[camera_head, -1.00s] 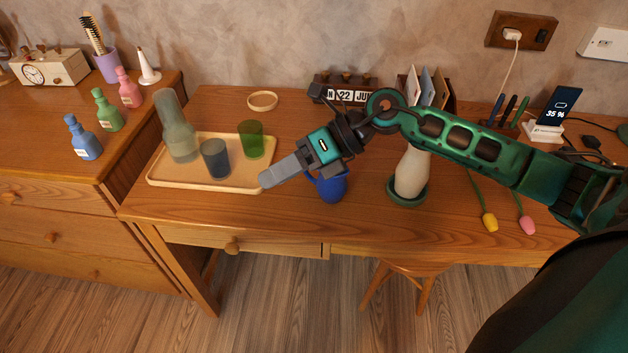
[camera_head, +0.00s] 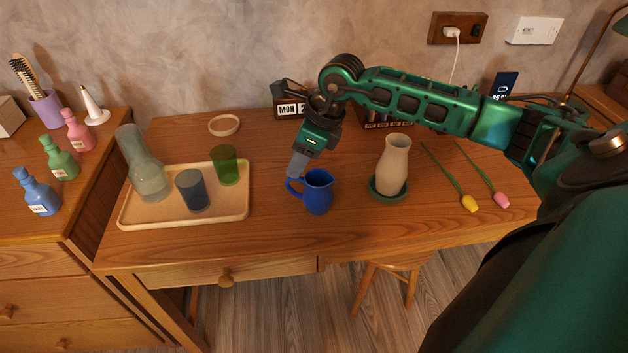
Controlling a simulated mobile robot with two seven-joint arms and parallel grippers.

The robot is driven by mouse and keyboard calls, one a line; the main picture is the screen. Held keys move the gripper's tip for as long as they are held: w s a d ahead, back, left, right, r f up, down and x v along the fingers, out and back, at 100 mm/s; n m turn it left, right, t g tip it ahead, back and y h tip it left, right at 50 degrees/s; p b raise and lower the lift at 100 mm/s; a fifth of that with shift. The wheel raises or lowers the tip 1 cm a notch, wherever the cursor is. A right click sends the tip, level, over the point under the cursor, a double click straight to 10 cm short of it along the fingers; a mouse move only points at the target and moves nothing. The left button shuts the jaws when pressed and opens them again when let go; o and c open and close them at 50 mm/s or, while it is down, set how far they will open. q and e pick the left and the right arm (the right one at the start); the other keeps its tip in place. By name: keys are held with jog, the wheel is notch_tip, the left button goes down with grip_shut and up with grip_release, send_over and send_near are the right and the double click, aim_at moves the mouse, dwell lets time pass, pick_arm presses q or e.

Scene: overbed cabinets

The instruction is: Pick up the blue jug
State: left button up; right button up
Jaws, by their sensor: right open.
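The blue jug (camera_head: 319,193) stands upright on the wooden desk, its handle pointing left and its open top facing up. My right gripper (camera_head: 298,165) hangs just above and to the left of the jug, over the handle side, with its fingers pointing down. It holds nothing. From this angle I cannot tell whether a fingertip touches the handle. My left gripper is out of the picture.
A cream vase (camera_head: 393,166) stands in a green saucer (camera_head: 388,195) right of the jug. A wooden tray (camera_head: 236,209) with a carafe (camera_head: 145,165) and two glasses lies left. Two tulips (camera_head: 470,203) lie at right. The desk in front of the jug is clear.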

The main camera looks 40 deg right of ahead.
aim_at(288, 182)
jog(key=x, duration=0.8)
jog(key=shift+s+f, duration=0.1)
grip_shut()
dwell(0.5)
